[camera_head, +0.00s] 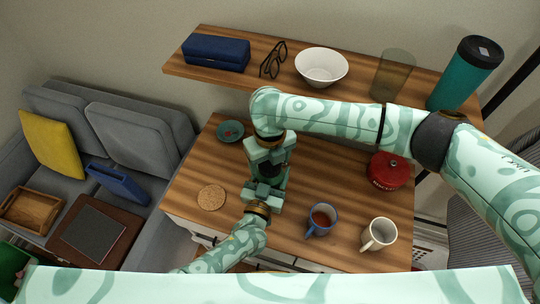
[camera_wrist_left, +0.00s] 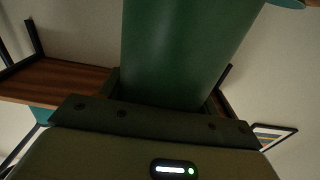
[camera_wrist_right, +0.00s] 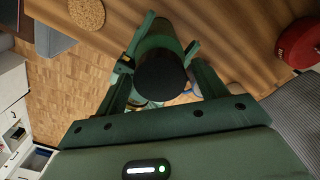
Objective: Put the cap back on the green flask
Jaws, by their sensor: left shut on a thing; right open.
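The green flask (camera_wrist_left: 185,50) is held in my left gripper (camera_head: 262,194), which is shut on its body above the desk. In the right wrist view the flask's green body (camera_wrist_right: 158,36) shows behind a black round cap (camera_wrist_right: 162,74) at its end. The cap also shows as a dark spot in the head view (camera_head: 272,171). I cannot tell whether the cap is fully seated. My right gripper (camera_head: 268,166) is open, with its fingers on either side of the cap. Most of the flask is hidden by the grippers in the head view.
The wooden desk (camera_head: 335,165) holds a cork coaster (camera_head: 211,197), a green saucer (camera_head: 230,131), a blue mug (camera_head: 321,220), a white mug (camera_head: 379,234) and a red container (camera_head: 389,170). The shelf above carries a blue case (camera_head: 215,52), glasses (camera_head: 273,60), a bowl (camera_head: 321,66) and a teal tumbler (camera_head: 464,77).

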